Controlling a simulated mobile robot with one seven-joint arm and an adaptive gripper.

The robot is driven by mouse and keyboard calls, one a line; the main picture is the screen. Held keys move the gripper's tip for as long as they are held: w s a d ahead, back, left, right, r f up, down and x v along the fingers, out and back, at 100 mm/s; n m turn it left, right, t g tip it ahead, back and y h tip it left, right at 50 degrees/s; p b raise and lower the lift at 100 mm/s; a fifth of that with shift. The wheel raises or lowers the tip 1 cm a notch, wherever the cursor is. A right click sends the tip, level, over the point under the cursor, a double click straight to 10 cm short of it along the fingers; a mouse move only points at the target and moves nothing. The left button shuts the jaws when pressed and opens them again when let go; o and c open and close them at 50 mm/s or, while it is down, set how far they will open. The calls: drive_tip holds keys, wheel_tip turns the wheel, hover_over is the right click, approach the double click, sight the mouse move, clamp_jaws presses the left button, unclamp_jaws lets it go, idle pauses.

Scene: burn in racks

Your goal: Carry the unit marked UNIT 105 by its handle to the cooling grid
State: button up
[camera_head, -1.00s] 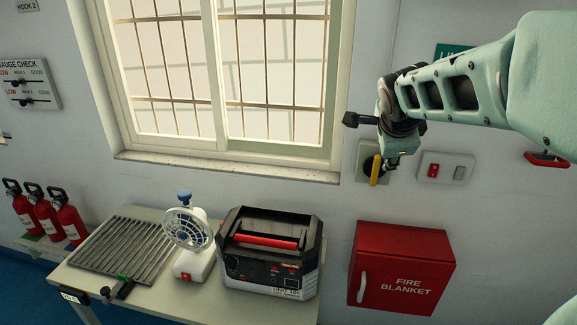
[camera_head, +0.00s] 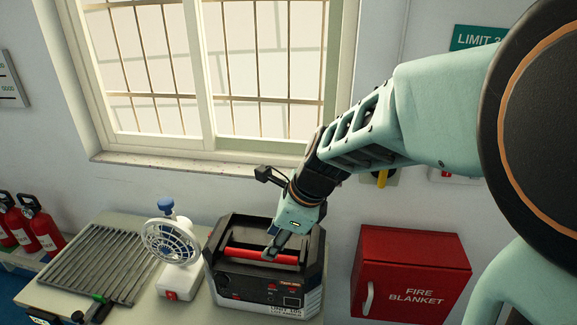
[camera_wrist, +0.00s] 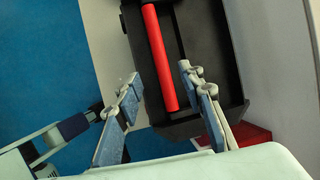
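The unit (camera_head: 262,283) is a black and grey box with a red bar handle (camera_head: 262,257) across its open top. It stands on the table beside a white fan. Its front label reads roughly UNIT 105, small and blurred. My gripper (camera_head: 276,246) is above the unit, close to the right part of the handle. In the wrist view my gripper (camera_wrist: 158,98) has its two fingers spread apart, with the red handle (camera_wrist: 159,58) showing between and beyond them. Contact with the handle is not visible. The cooling grid (camera_head: 95,266), a slatted metal rack, lies at the table's left, empty.
A white fan (camera_head: 172,245) with a blue knob stands between grid and unit. A green-and-black tool (camera_head: 97,307) lies at the grid's front edge. A red fire blanket box (camera_head: 412,272) is on the wall to the right. Fire extinguishers (camera_head: 38,228) stand far left.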

sight(264, 247)
drive_tip(key=b+x, duration=0.1)
drive_tip(key=x, duration=0.6)
drive_tip(key=shift+c, duration=0.7)
drive_tip(key=shift+d, duration=0.1)
clamp_jaws()
drive_tip(key=c, duration=0.5)
unclamp_jaws()
drive_tip(key=c, duration=0.3)
drive_tip(key=shift+r, duration=0.15)
drive_tip(key=shift+c, duration=0.2)
